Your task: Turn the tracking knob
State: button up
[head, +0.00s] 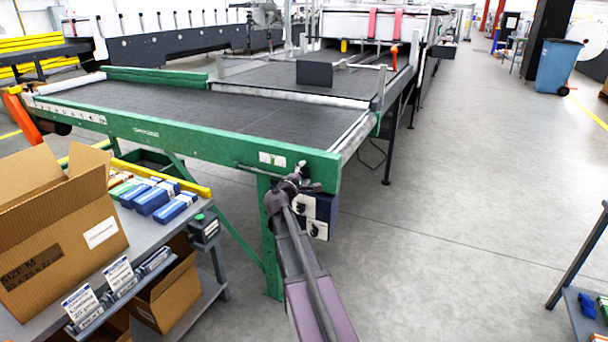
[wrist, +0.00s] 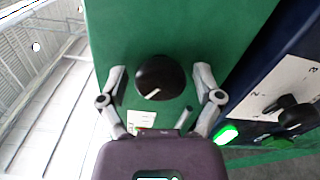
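A round black knob (wrist: 156,77) with a white pointer line sits on a green panel (wrist: 215,25) in the wrist view. My gripper (wrist: 160,80) is open, with one finger on each side of the knob and a gap showing on both sides. Nothing is held. In the head view my gripper (head: 290,184) is at the near right corner of the green machine frame (head: 190,134). The knob cannot be made out clearly there. No label naming the knob is readable.
A dark blue control box (head: 319,212) hangs beside the frame corner; the wrist view shows its second black knob (wrist: 293,112) on a numbered white plate and a lit green button (wrist: 226,134). A grey bench (head: 110,262) with a cardboard box (head: 62,235) stands left.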

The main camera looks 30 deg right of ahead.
jog(key=shift+s+a, duration=0.1)
dwell(0.3)
jog(key=v, duration=1.2)
dwell(0.6)
